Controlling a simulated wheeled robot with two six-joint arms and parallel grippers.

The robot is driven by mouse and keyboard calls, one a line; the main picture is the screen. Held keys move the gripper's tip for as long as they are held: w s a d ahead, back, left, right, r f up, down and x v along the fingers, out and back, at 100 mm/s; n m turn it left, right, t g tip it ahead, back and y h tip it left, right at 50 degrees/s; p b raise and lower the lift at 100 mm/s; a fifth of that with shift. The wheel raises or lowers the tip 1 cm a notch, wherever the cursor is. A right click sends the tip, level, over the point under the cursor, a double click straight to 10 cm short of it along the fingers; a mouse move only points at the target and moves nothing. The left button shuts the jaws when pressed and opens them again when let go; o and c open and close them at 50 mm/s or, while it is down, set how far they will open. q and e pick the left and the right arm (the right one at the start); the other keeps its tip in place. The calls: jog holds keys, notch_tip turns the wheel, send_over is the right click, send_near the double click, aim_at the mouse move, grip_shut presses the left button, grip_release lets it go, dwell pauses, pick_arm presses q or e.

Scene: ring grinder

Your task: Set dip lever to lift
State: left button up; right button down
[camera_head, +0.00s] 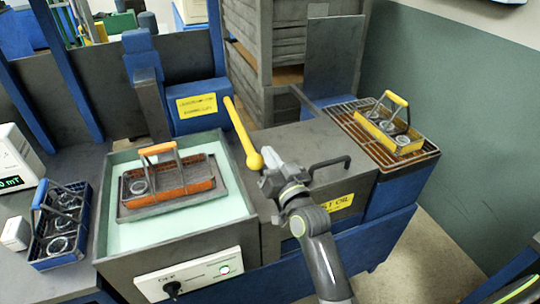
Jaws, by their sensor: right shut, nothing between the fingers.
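A long yellow lever (241,130) with a round knob slants from the blue housing toward the front, just right of the green-filled bath (215,216). I take it as the dip lever. My right gripper (269,163) is shut and empty, with its fingertips close to the knob's right side. I cannot tell whether they touch it. An orange-handled basket (168,180) holding rings sits on a dark tray over the bath. My left gripper is not in view.
A blue ring basket (62,222) stands left of the bath. A yellow basket (390,128) sits on a rack (345,113) at right. A black handle (331,162) rises from the lid near my right gripper. A control panel (190,275) with a knob is in front.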

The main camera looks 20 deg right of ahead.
jog(key=r+b+v, duration=0.2)
jog(key=b+v, duration=0.2)
jog(key=v, duration=0.6)
notch_tip(320, 180, up, 6)
jog(key=d+n+g+y+p, duration=0.2)
jog(key=g+p, duration=0.4)
jog(key=p, duration=1)
pick_arm(q)
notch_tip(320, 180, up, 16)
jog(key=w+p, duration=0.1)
jog(key=p, duration=0.1)
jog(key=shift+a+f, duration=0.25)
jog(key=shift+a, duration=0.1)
pick_arm(e)
jog(key=w+a+f, duration=0.4)
jog(key=w+f, duration=0.3)
jog(key=w, duration=0.4)
jog(key=shift+f+h, duration=0.25)
jog(key=shift+h, duration=0.05)
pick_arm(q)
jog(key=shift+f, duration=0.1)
